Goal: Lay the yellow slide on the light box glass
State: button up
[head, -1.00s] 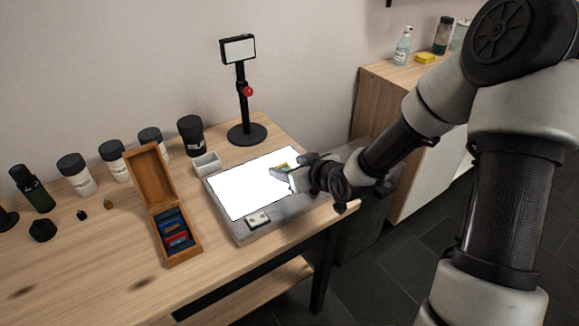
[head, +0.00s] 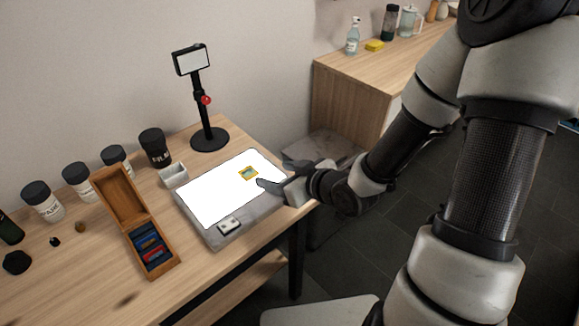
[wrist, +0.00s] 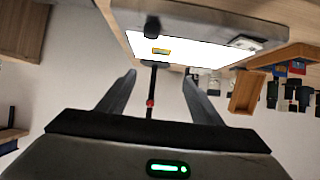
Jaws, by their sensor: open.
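The yellow slide (head: 248,173) lies flat on the bright glass of the light box (head: 205,198), toward its right part. It also shows in the wrist view (wrist: 161,51), on the lit glass (wrist: 195,50). My gripper (head: 262,184) is beside the slide at the right edge of the light box, apart from it. In the wrist view my gripper (wrist: 158,80) has its two fingers spread wide with nothing between them.
An open wooden box (head: 158,262) with several slides stands left of the light box. A black stand (head: 208,138) with a small screen is behind it. A white dish (head: 173,175) and several jars (head: 78,183) stand at the back. The table's front left is mostly clear.

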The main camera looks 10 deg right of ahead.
jog(key=p+v, duration=0.5)
jog(key=p, duration=0.5)
jog(key=shift+s+a+f+p, duration=0.1)
jog(key=shift+p, duration=0.3)
